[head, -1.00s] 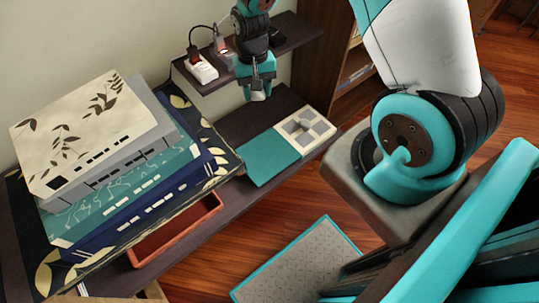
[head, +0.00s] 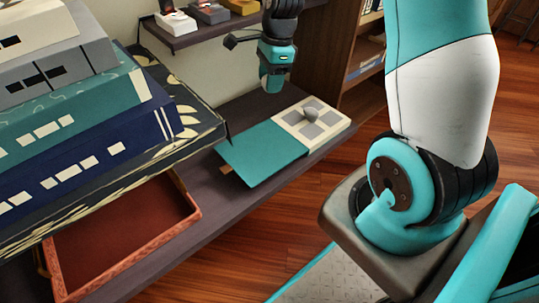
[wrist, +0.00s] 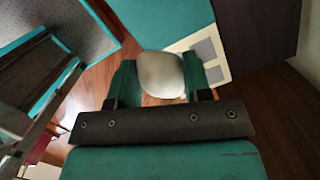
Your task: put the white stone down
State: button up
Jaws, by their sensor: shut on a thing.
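My gripper (wrist: 160,84) is shut on the white stone (wrist: 161,73), a smooth, rounded, pale piece held between the two teal fingers in the wrist view. In the head view my gripper (head: 272,82) hangs above the lower shelf, behind the teal panel; I cannot make out the stone there. A cream board with grey squares (head: 332,124) lies on the shelf, joined to or touching the teal panel (head: 262,153).
A stack of large books or boxes (head: 75,140) fills the left, above a red-brown tray (head: 120,235). An upper shelf (head: 190,37) with several small devices is behind my gripper. A bookcase (head: 335,65) stands to the right. The dark shelf front (head: 215,205) is bare.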

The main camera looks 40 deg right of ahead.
aim_at(269, 144)
notch_tip(269, 144, down, 20)
jog(key=b, duration=0.8)
jog(key=shift+f+b, duration=0.2)
jog(key=shift+b, duration=0.2)
jog(key=shift+r, duration=0.15)
jog(key=o, duration=1)
jog(key=r+p, duration=0.2)
jog(key=r, duration=0.2)
jog(key=d+r+p, duration=0.1)
jog(key=r+p, duration=0.1)
jog(key=r, duration=0.2)
jog(key=r+p, duration=0.2)
jog(key=r, duration=0.2)
jog(key=shift+s+d, duration=0.3)
jog(key=shift+d, duration=0.1)
jog(key=shift+a+f, duration=0.1)
